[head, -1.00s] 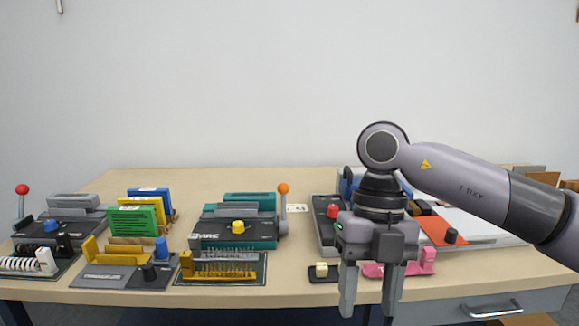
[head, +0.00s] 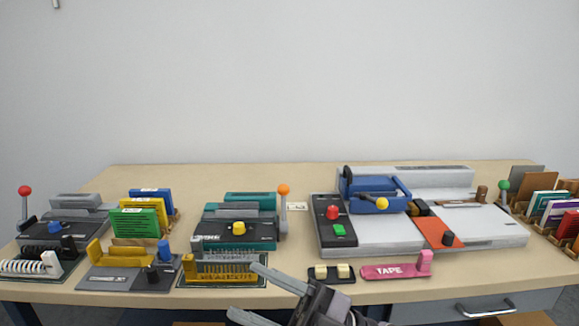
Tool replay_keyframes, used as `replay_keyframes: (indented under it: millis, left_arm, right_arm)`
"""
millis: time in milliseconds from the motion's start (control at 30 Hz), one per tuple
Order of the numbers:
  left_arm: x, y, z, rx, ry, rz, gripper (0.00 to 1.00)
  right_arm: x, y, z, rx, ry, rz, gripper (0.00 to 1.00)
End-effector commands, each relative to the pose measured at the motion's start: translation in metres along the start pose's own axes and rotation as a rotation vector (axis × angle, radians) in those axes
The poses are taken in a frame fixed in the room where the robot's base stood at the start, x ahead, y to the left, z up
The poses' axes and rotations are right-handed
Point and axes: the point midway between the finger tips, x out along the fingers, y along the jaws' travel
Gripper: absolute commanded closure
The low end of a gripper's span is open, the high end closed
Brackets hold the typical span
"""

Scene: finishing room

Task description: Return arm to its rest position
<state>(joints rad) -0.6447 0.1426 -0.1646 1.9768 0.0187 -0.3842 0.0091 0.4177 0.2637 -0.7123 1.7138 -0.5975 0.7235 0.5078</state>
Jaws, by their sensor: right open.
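My right gripper (head: 243,292) is low at the bottom middle of the head view, in front of the table's front edge. Its two grey fingers point left and are spread apart, with nothing between them. The rest of my right arm is out of the frame, cut off by the bottom edge. The upper finger overlaps the front of the table in the picture, near the yellow-combed device (head: 222,270). I cannot tell whether it touches anything. My left gripper is not in view.
A drawer handle (head: 487,308) is below.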

Motion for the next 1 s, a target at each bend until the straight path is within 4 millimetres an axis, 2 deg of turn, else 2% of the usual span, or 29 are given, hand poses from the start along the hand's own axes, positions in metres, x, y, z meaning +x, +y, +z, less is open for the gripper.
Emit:
replay_keyframes:
  millis: [133,267,367,500,567,700,800,900,1000]
  left_arm:
    - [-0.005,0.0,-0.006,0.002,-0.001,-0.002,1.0]
    - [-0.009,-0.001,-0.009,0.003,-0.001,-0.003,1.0]
    - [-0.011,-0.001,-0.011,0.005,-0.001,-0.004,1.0]
    - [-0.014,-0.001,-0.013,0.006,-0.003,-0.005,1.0]
    - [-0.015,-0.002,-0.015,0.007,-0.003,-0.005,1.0]
    - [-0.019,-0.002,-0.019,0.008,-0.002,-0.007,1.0]
    - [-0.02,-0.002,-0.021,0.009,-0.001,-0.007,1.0]
    - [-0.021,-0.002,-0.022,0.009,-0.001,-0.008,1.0]
    - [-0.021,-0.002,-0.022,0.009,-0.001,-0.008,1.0]
  right_arm:
    - [-0.04,0.014,0.028,0.094,-0.205,0.266,0.49]
    - [-0.089,0.013,0.053,0.18,-0.415,0.457,0.49]
    - [-0.135,0.001,0.069,0.254,-0.593,0.579,0.49]
    - [-0.207,-0.033,0.081,0.372,-0.859,0.711,0.49]
    - [-0.238,-0.052,0.081,0.427,-0.977,0.754,0.49]
    - [-0.304,-0.103,0.068,0.557,-1.232,0.816,0.49]
    - [-0.338,-0.136,0.053,0.636,-1.373,0.833,0.49]
    - [-0.359,-0.158,0.04,0.692,-1.466,0.837,0.49]
    - [-0.37,-0.169,0.033,0.721,-1.514,0.838,0.49]
